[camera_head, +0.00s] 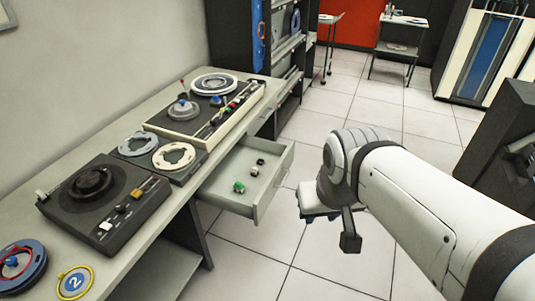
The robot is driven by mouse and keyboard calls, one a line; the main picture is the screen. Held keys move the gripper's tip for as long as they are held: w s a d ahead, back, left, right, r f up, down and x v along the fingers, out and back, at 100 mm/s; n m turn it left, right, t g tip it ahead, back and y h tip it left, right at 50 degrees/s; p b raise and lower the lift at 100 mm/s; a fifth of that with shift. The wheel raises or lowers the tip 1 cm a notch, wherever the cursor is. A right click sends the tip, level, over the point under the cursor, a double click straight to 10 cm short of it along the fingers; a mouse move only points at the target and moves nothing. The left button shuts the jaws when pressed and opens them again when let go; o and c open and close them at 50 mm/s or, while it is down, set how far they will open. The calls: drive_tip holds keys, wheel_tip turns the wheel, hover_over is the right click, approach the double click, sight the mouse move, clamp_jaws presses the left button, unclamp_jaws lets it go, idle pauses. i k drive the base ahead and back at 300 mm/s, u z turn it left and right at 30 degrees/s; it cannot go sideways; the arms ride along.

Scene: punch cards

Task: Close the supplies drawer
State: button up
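The supplies drawer (275,190) is a light grey drawer under the desk top. It stands pulled out, with a few small items inside, among them green ones (239,187) and a black one. Its front panel faces right and carries a small handle. My gripper (332,222) is to the right of the drawer front, apart from it in the picture. A dark finger hangs down from it. Most of the gripper is hidden by my own wrist, so its opening does not show.
The desk (130,272) along the wall holds tape machines (107,203) and reels (174,156). A dark cabinet (502,142) stands at the right. Tables and cabinets stand at the back. Tiled floor (262,248) lies clear in front of the drawer.

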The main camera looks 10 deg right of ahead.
sight(273, 159)
drive_tip(key=i, duration=1.35)
drive_tip(key=u, duration=0.1)
